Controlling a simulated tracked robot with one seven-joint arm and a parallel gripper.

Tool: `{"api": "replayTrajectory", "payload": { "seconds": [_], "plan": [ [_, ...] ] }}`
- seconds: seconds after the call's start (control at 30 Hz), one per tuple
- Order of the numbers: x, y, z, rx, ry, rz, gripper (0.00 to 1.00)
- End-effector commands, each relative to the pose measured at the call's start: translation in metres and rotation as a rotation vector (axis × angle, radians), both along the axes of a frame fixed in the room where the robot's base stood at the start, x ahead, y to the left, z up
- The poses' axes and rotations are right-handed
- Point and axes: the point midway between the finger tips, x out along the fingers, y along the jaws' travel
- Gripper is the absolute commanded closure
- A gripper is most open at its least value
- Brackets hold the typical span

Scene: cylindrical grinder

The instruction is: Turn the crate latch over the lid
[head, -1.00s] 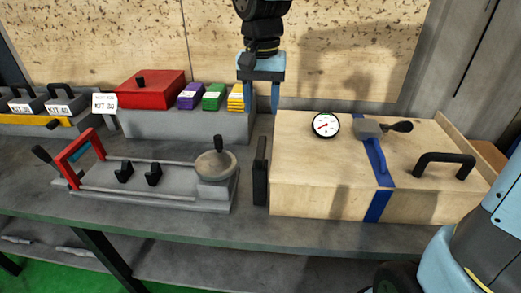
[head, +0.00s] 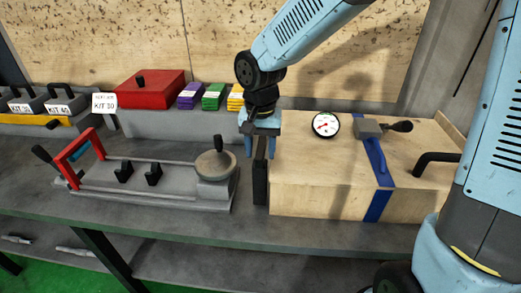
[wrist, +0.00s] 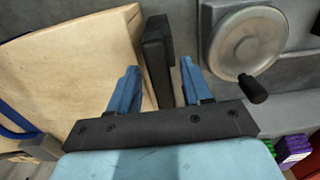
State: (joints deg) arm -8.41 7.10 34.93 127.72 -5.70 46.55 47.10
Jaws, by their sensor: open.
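The wooden crate (head: 310,200) with its pale lid (head: 300,150) stands on the right half of the bench. A dark upright bar, which looks like the crate latch (head: 260,185), stands at the crate's left side, not over the lid. My gripper (head: 261,151) points down at the latch's upper end. In the wrist view the latch (wrist: 157,50) shows between the two blue fingers of my gripper (wrist: 158,68). The fingers are open, one on each side, with visible gaps. I cannot tell how far down they reach.
On the lid are a round gauge (head: 326,125), a blue strap (head: 377,160) with a grey buckle and a black handle (head: 432,160). A grey fixture with a round knob (head: 215,164) stands close left. A red box (head: 150,92) and coloured packs stand behind.

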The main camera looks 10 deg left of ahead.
Motion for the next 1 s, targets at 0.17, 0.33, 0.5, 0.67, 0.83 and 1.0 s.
{"api": "replayTrajectory", "payload": {
  "seconds": [0.17, 0.33, 0.5, 0.67, 0.83, 1.0],
  "plan": [
    [-0.0004, 0.0002, -0.0066, 0.0, 0.001, 0.001, 0.51],
    [-0.0004, 0.0002, -0.0068, 0.0, 0.0, 0.001, 0.51],
    [-0.0003, 0.0001, -0.0067, 0.0, 0.0, 0.001, 0.61],
    [-0.0003, 0.0001, -0.0067, 0.0, 0.0, 0.001, 0.76],
    [-0.0003, 0.0001, -0.0066, 0.0, 0.0, 0.001, 0.92],
    [-0.0003, 0.0001, -0.0066, 0.0, 0.0, 0.001, 1.0]
  ]
}}
